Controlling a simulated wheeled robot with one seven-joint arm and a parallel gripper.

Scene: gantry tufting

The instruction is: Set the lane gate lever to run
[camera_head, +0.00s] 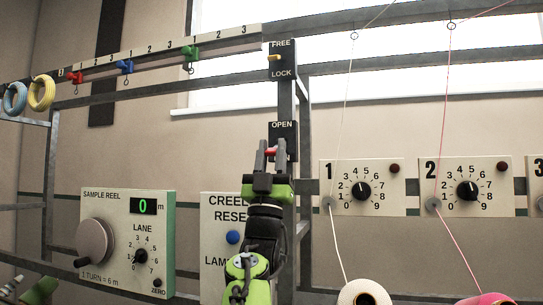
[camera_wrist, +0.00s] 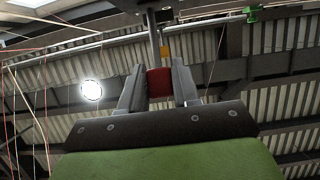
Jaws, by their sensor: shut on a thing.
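The lane gate plate (camera_head: 283,129) is a black plate on the upright post, marked OPEN at the top. Its lower label is mostly hidden by my gripper, with only a final N showing. A red lever handle (camera_head: 271,151) sticks out at the lower part of the plate. My gripper (camera_head: 270,153) points up in front of the plate and is shut on the red handle. In the wrist view, the red handle (camera_wrist: 160,82) sits between the two fingers of my gripper (camera_wrist: 159,88).
Above is a FREE/LOCK plate (camera_head: 282,60) with a yellow lever (camera_head: 274,58). A creel reset panel (camera_head: 217,262) with a blue button is partly behind my arm. A sample reel box (camera_head: 127,243) stands left. Numbered dial panels (camera_head: 362,187) and hanging yarns are right.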

